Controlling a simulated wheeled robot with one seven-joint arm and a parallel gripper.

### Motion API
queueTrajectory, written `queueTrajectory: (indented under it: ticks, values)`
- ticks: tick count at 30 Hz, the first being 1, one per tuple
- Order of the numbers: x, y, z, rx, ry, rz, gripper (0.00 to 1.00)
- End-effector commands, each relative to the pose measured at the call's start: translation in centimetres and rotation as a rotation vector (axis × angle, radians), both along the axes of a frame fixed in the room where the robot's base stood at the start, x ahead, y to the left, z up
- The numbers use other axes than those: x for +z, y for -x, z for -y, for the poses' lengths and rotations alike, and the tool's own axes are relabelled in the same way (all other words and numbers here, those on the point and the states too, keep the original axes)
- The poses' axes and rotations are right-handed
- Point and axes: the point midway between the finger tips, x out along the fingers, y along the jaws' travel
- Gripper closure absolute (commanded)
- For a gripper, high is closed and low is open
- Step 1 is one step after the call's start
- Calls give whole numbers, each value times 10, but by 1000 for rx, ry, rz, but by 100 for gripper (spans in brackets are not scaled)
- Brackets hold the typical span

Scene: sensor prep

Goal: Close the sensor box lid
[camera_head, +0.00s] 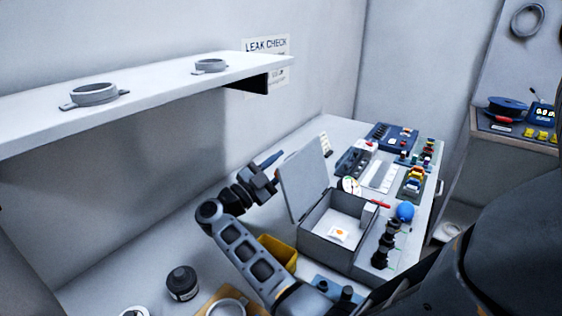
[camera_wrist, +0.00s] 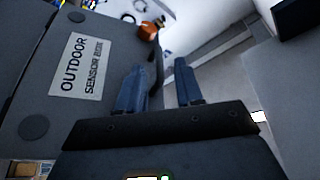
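The grey sensor box (camera_head: 330,242) stands on the bench with its lid (camera_head: 303,178) raised, tilted back a little past upright. Inside it lies a white packet with an orange mark (camera_head: 339,234). My gripper (camera_head: 269,160) is behind the lid, on its outer side, left of it in the head view. In the wrist view the lid's outer face (camera_wrist: 45,115) fills the left, with a label reading "OUTDOOR SENSOR BOX". My gripper's two blue fingers (camera_wrist: 160,78) are apart with nothing seen between them. A dark curved part on the lid's edge is close to the left finger; contact is unclear.
A yellow bin (camera_head: 279,250) stands left of the box. Black fittings (camera_head: 384,245) and a blue bulb (camera_head: 404,211) are close on its right. Trays of coloured parts (camera_head: 413,182) lie behind. A shelf (camera_head: 150,95) overhangs the bench at left.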

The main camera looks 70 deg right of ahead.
Motion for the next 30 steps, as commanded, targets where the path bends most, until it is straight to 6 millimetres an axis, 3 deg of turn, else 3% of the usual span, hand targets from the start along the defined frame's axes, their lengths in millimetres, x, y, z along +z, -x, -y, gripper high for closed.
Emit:
queueTrajectory:
  ticks: [10,21,30]
  values:
    - [1,2,3,2,0,1,65]
    - [2,1,3,3,1,1,100]
    - [4,0,3,5,4,1,100]
